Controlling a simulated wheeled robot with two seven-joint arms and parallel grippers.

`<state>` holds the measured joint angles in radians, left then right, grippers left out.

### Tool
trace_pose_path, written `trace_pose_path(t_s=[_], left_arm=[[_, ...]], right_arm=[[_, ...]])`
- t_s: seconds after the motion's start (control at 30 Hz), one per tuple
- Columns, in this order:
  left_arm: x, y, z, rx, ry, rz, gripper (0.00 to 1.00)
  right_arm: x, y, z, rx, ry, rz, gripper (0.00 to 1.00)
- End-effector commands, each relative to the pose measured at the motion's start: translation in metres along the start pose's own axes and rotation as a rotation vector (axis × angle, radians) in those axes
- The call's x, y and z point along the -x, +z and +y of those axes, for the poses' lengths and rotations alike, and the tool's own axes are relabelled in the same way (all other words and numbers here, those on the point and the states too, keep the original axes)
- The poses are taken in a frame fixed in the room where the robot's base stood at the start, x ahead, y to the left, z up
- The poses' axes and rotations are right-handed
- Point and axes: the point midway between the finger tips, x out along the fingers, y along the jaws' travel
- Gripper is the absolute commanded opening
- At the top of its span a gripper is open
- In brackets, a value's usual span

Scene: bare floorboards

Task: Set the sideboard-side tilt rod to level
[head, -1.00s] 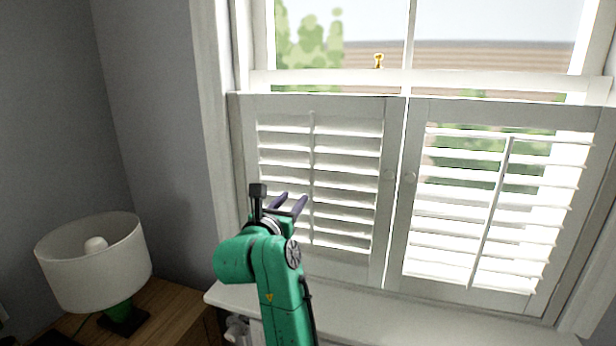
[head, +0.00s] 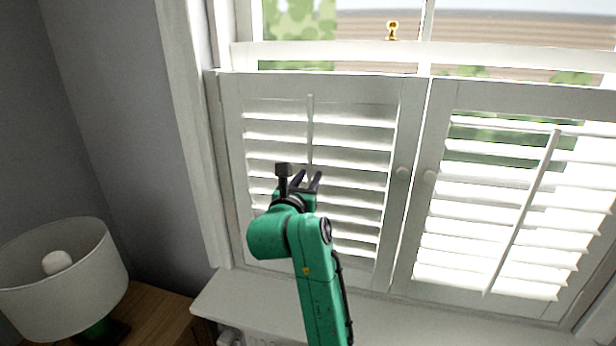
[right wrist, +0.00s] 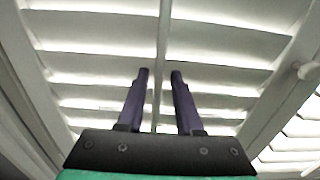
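The sideboard-side tilt rod (head: 310,130) is a thin white upright bar on the left shutter panel (head: 233,150), nearest the lamp. The slats (head: 350,150) there are tilted, with bright gaps between them. My right gripper (head: 307,181) is at the rod, around mid-height of the panel. In the right wrist view its two dark fingers (right wrist: 160,75) are apart, with the rod (right wrist: 163,40) lined up between them; whether they reach around it or stop short is unclear. The arm hides the lower rod in the head view. My left gripper is not in view.
The right shutter panel (head: 440,130) has its own slanting tilt rod (head: 525,205). A lamp (head: 65,280) stands on the wooden sideboard (head: 160,318) at left. A white sill (head: 240,300) juts out below.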

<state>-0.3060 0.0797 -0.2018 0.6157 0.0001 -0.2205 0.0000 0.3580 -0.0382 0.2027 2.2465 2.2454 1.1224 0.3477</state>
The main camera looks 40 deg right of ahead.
Motion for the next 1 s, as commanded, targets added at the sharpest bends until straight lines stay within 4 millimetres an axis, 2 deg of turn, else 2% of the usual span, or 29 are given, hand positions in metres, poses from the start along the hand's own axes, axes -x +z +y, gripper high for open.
trace_pose_path(t_s=[0.03, 0.07, 0.3, 0.53, 0.8, 0.83, 0.9, 1.0], left_arm=[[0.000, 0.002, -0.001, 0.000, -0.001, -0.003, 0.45], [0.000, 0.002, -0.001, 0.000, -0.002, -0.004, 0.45], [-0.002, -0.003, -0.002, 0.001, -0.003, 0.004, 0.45], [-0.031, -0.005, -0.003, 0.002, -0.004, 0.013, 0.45], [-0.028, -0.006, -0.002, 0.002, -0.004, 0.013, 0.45], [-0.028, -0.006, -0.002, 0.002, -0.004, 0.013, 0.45], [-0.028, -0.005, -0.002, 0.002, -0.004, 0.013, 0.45], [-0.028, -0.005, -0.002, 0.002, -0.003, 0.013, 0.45]], right_arm=[[0.000, 0.000, 0.000, 0.000, 0.000, 0.000, 0.11], [0.000, 0.000, 0.000, 0.000, 0.000, 0.000, 0.00], [0.000, -0.003, 0.000, 0.001, -0.001, 0.001, 0.00], [-0.001, -0.034, 0.000, 0.001, -0.002, 0.003, 0.00], [-0.001, -0.031, 0.000, 0.002, -0.002, 0.002, 0.00], [-0.001, -0.031, 0.000, 0.002, -0.002, 0.002, 0.19], [-0.001, -0.031, 0.000, 0.002, -0.002, 0.002, 0.45], [0.000, -0.030, 0.000, 0.001, -0.002, 0.001, 0.45]])
